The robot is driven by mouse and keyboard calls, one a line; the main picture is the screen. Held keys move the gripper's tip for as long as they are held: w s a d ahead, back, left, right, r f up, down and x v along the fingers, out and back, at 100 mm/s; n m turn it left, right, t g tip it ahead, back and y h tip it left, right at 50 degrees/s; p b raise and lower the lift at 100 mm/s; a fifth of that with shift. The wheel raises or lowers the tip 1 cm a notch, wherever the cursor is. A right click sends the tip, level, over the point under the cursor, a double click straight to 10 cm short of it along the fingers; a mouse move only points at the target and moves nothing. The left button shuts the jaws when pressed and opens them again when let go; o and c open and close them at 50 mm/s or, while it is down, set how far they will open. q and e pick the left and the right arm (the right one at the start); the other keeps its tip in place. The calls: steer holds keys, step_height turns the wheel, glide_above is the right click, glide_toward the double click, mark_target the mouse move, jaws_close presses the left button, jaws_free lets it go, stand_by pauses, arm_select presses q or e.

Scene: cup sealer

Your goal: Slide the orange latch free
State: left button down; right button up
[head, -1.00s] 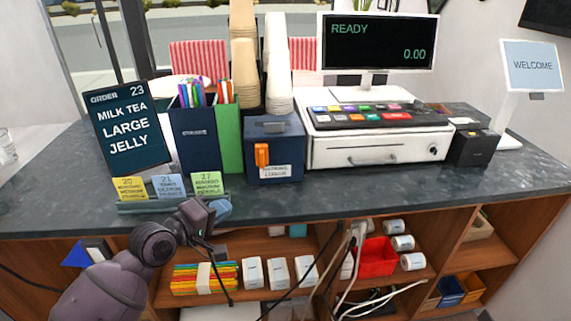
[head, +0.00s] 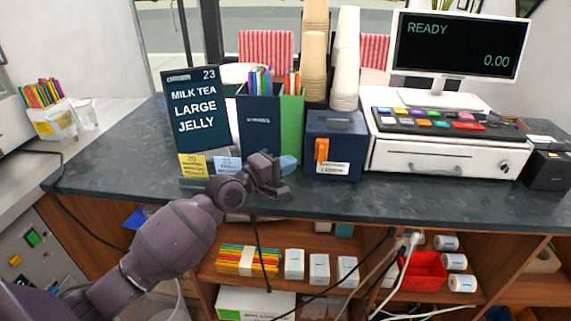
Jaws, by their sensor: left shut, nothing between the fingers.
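The orange latch (head: 322,150) is a small upright piece on the front of a dark blue box (head: 348,128), above a white label. The box stands on the dark counter, left of the cash drawer. My left gripper (head: 286,178) is shut and empty, in front of the counter edge. It is to the left of the latch and a little lower, apart from it. My left arm covers part of the row of small cards. My right gripper is not in view.
An order sign (head: 197,115), a blue holder (head: 259,128) and a green holder (head: 291,130) with pens stand left of the box. Stacked cups (head: 345,60) rise behind it. A white cash drawer (head: 440,160) is at its right. The dark counter (head: 110,165) is clear at left.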

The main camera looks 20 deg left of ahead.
mark_target(319, 149)
arm_select(q)
steer(key=x, duration=0.7)
steer(key=shift+w, duration=0.1)
